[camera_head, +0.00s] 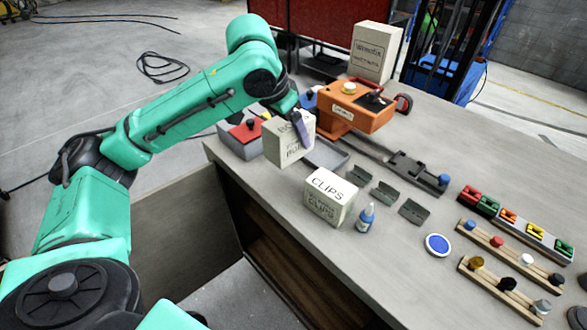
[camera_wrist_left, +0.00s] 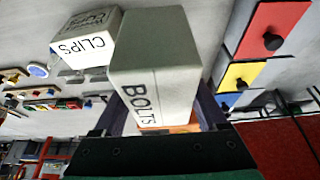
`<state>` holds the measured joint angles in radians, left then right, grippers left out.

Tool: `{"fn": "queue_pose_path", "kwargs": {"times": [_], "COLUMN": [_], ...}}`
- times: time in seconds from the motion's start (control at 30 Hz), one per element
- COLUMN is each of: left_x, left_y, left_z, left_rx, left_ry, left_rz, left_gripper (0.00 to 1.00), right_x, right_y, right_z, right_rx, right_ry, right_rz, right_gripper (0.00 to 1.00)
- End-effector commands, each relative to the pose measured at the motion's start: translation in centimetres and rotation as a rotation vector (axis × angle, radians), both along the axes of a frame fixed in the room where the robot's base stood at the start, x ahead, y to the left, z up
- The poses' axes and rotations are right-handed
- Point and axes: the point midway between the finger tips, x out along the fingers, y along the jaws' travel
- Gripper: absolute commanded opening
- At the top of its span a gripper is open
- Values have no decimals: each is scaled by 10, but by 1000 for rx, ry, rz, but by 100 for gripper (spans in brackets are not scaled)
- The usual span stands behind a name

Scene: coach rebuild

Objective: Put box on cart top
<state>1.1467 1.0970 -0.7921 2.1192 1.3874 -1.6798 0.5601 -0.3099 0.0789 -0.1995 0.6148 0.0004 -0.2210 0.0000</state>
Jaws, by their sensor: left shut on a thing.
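A pale grey box lettered BOLTS (camera_head: 284,145) is held in my left gripper (camera_head: 301,126), over the near left edge of the workbench. In the left wrist view the BOLTS box (camera_wrist_left: 155,75) sits between the two dark fingers (camera_wrist_left: 158,118), which are shut on it. A second pale box lettered CLIPS (camera_head: 328,195) stands on the bench, below and to the right of the held box; it also shows in the left wrist view (camera_wrist_left: 86,42). I cannot tell for sure which thing is the cart. My right gripper is not in view.
An orange machine (camera_head: 350,108) stands on the workbench (camera_head: 400,265) behind the held box, with a taller pale box (camera_head: 373,52) beyond. A blue bottle (camera_head: 366,218) stands beside CLIPS. Racks of coloured parts (camera_head: 508,215) lie right. A red cabinet (camera_head: 325,22) stands behind.

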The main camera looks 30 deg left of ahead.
Motion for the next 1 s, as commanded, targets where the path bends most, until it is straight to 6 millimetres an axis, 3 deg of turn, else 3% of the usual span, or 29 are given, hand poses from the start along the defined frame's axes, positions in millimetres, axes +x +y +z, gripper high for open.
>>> {"fn": "queue_pose_path", "kwargs": {"times": [0.03, 0.13, 0.37, 0.5, 0.8, 0.83, 0.87, 1.0], "left_x": [0, 0, 1, 1, 2, 1, 1, 1], "left_y": [1, 0, 0, 0, 0, 0, 0, 0], "left_z": [-17, -45, -81, -105, -109, -110, -110, -110], "left_rx": [3, 1, 1, 0, 0, 0, 0, 0], "left_ry": [3, 1, -1, -2, -4, -1, -1, -1], "left_rz": [2, 1, 0, 1, 0, 0, 0, 0], "left_gripper": [0, 0, 0, 0, 0, 86, 98, 100], "right_x": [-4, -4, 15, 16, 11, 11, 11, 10], "right_y": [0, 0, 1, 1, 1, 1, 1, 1], "right_z": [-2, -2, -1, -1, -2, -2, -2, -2], "right_rx": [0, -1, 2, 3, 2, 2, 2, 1], "right_ry": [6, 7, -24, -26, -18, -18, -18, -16], "right_rz": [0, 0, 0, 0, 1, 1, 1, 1], "right_gripper": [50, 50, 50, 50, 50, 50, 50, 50]}}
